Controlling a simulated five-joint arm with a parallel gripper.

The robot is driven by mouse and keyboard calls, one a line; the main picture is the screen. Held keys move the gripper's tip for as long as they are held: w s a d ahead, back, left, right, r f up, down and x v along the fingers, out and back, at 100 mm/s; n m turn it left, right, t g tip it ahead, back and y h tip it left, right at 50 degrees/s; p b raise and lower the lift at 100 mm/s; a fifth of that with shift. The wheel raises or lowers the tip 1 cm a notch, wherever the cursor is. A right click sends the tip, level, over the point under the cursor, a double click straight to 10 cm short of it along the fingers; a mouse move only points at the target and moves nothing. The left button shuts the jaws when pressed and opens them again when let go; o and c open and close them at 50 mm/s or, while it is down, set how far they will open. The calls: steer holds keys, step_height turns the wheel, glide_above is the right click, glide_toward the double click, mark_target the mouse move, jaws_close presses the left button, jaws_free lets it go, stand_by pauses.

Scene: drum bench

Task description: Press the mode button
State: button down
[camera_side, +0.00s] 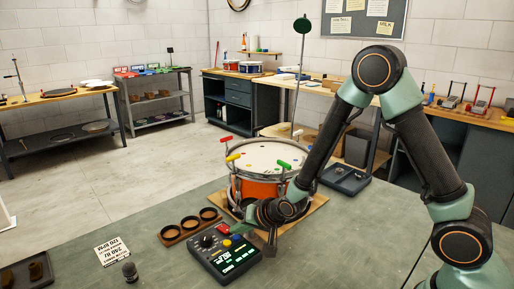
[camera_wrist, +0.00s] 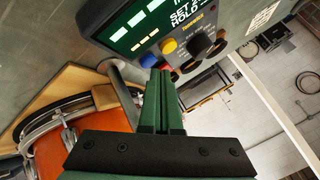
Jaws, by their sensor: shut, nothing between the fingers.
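A dark control box (camera_side: 225,258) with a lit green display lies on the bench in the side view, left of my gripper (camera_side: 271,243). It carries a black knob (camera_side: 206,241) and red, blue and yellow controls. In the wrist view its display (camera_wrist: 135,22) is at the top. A yellow button (camera_wrist: 169,46) and a black knob (camera_wrist: 197,46) sit beside it. I cannot read which one is labelled mode. My gripper (camera_wrist: 161,72) is shut and empty, its green fingers together. Its tips appear just below the yellow button in the wrist view; I cannot tell whether they touch.
An orange snare drum (camera_side: 250,187) stands on a wooden board behind the box, close to my gripper. A holder with round cups (camera_side: 190,227) stands left of the drum. A printed card (camera_side: 112,251) and a small dark knob-like piece (camera_side: 130,270) lie farther left.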

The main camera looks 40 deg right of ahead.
steer(key=shift+r, duration=0.2)
steer(key=shift+r, duration=2.9)
steer(key=s+d+r+n+g, duration=0.1)
steer(key=s+d+r+n, duration=0.2)
steer(key=s+r, duration=0.4)
steer(key=s+d+r+n+g+h, duration=0.1)
steer(key=s+d+r+n+g, duration=0.1)
steer(key=s+r, duration=0.5)
steer(key=s+d+n, duration=0.1)
steer(key=s+n, duration=0.1)
steer(key=s, duration=0.2)
steer(key=shift+s+r+n+g, duration=0.15)
steer(key=shift+s+n+g, duration=0.15)
steer(key=shift+n, duration=0.1)
steer(key=shift+d, duration=0.1)
